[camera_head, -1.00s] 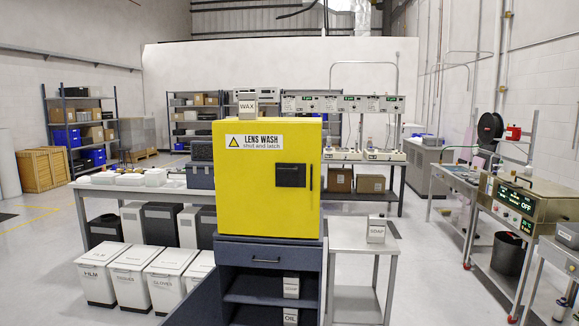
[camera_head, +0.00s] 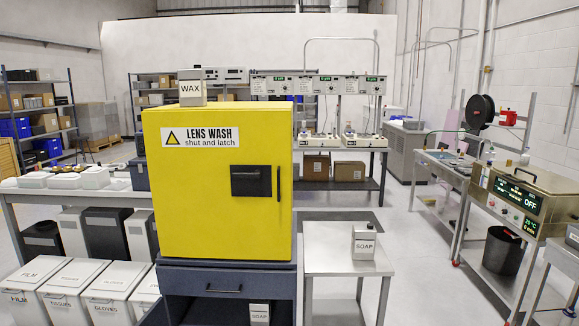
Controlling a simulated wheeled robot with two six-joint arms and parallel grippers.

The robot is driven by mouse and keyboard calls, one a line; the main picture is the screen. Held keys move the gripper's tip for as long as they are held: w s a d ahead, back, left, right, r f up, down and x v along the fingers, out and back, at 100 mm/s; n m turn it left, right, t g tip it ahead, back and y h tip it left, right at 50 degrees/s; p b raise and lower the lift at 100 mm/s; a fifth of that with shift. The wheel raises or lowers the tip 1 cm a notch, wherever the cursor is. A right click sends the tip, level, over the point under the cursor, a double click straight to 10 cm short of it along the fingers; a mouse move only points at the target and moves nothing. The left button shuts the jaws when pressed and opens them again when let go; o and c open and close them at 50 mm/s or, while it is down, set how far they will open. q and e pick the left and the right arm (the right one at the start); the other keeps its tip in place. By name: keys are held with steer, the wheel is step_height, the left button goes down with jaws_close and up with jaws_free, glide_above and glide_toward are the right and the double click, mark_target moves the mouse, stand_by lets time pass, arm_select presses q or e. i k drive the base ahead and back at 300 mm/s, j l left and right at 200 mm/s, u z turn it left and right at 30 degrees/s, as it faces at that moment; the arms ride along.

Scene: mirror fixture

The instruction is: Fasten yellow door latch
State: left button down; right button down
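The yellow door (camera_head: 215,218) is the front of a yellow cabinet labelled "LENS WASH shut and latch", standing on a dark blue-grey base. The door looks closed, flush with the cabinet front. A dark latch plate (camera_head: 258,180) sits on the right part of the door. A thin dark vertical handle (camera_head: 278,184) is beside it, near the right edge. I cannot tell the latch's exact position at this size. Neither of my grippers is in view.
A box marked WAX (camera_head: 192,88) stands on top of the cabinet. A metal side table (camera_head: 330,262) with a SOAP box (camera_head: 363,244) stands right of it. White lidded bins (camera_head: 104,286) stand at lower left. Clear floor (camera_head: 418,270) lies between the side table and the right-hand benches.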

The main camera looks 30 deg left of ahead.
mark_target(258, 172)
steer(key=i+j, duration=0.15)
steer(key=j, duration=0.25)
steer(key=i+j, duration=0.1)
steer(key=j, duration=0.3)
steer(key=i+j, duration=0.15)
steer(key=j, duration=0.2)
steer(key=i+j, duration=0.15)
steer(key=j, duration=0.25)
